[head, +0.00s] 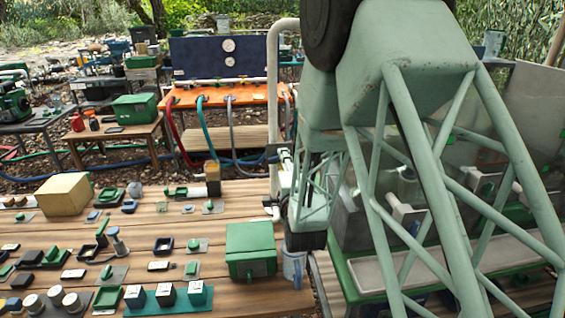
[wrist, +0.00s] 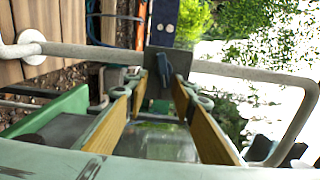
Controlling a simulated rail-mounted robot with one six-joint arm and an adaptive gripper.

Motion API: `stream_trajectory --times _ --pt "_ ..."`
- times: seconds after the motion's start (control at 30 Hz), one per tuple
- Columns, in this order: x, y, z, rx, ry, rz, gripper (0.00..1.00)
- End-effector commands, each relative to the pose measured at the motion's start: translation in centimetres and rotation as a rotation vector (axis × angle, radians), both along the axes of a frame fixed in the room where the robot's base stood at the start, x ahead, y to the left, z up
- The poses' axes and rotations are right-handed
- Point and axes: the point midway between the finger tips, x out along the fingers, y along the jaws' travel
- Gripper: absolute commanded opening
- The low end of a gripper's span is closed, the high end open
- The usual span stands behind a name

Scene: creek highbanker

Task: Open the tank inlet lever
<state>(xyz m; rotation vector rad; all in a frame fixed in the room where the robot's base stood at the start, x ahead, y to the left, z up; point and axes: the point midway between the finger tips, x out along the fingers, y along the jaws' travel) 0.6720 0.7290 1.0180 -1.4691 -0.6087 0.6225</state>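In the wrist view, my gripper (wrist: 160,88) has its two yellow-brown fingers spread apart, with a gap between them. A dark grey, narrow handle (wrist: 163,68) on a grey plate (wrist: 152,58) stands just beyond and between the fingertips; it looks like the tank inlet lever, but I see no label. I cannot tell whether the fingers touch it. A pale pipe (wrist: 235,70) runs behind the plate. In the head view, my gripper (head: 284,165) is beside the upright pale pipe (head: 274,95), and my arm hides part of it. The lever is not clear there.
A wooden bench (head: 150,235) with many small parts and a green box (head: 251,250) lies left of my arm. An orange table (head: 225,95) with hoses stands behind. A green-edged trough (head: 360,275) sits at the right, partly behind my arm.

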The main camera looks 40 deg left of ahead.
Motion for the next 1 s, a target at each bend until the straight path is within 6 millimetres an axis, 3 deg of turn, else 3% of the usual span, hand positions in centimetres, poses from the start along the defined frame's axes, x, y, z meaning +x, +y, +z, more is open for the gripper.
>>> stream_trajectory --times 0.37,1.0 --pt "-1.0 -1.1 0.1 0.001 -0.001 -0.001 0.24" --pt "-7.3 -6.9 0.0 -0.001 0.001 0.003 0.24"
